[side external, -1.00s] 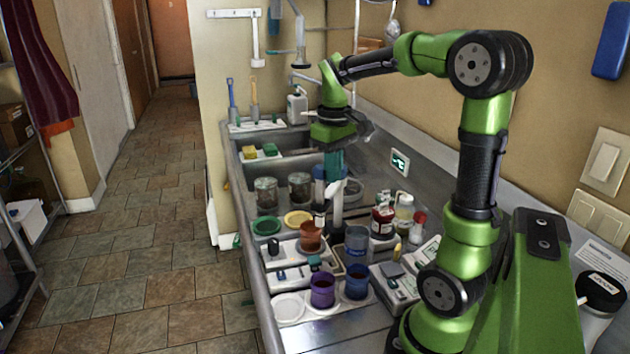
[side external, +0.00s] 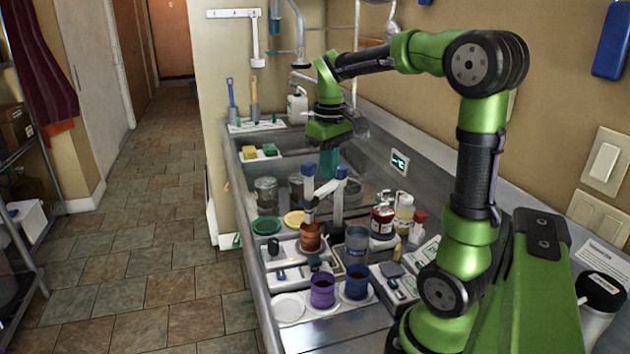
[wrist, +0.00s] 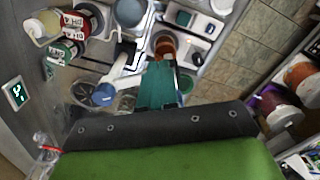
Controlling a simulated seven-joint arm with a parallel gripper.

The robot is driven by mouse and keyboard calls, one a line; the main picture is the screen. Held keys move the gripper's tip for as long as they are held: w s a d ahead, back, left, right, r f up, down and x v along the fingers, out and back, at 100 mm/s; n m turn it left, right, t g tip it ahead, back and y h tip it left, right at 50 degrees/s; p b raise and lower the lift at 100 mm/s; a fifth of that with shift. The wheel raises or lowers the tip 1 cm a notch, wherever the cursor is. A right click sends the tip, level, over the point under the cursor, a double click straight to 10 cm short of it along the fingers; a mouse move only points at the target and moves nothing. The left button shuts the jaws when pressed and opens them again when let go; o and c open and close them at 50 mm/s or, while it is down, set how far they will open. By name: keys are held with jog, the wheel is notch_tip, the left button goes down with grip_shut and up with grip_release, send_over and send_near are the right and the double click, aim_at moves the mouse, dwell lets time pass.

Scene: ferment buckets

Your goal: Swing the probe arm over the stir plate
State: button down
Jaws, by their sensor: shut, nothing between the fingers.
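In the wrist view my gripper (wrist: 160,65) points toward the beaker (wrist: 165,45); contact with the arm is unclear.
Purple (side external: 322,291) and blue (side external: 357,281) beakers stand in front. A grey-blue beaker (side external: 356,245) and bottles (side external: 382,221) stand right of the post. Green (side external: 266,225) and yellow (side external: 294,219) lids lie to the left. Glass jars (side external: 265,192) stand behind, near the sink.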

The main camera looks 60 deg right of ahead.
jog(key=shift+r, duration=2.7)
